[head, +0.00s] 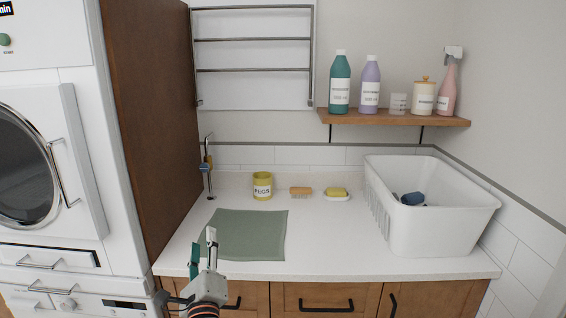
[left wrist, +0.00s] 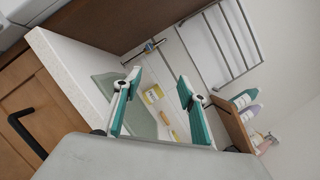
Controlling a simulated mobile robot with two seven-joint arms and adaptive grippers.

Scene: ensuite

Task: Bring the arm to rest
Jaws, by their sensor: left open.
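My left gripper (head: 203,252) is in front of the counter's front edge, near the green mat's lower left corner in the head view. In the left wrist view its two teal-lined fingers (left wrist: 160,100) stand apart with nothing between them that they touch. The gripper is open and empty. My right gripper is in neither view.
A white counter (head: 340,240) holds a green mat (head: 248,235), a yellow peg pot (head: 262,186), a brush (head: 300,191), a yellow sponge on a dish (head: 336,194) and a white basket (head: 440,230). A shelf (head: 390,118) carries bottles. A tall brown panel (head: 150,110) stands left.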

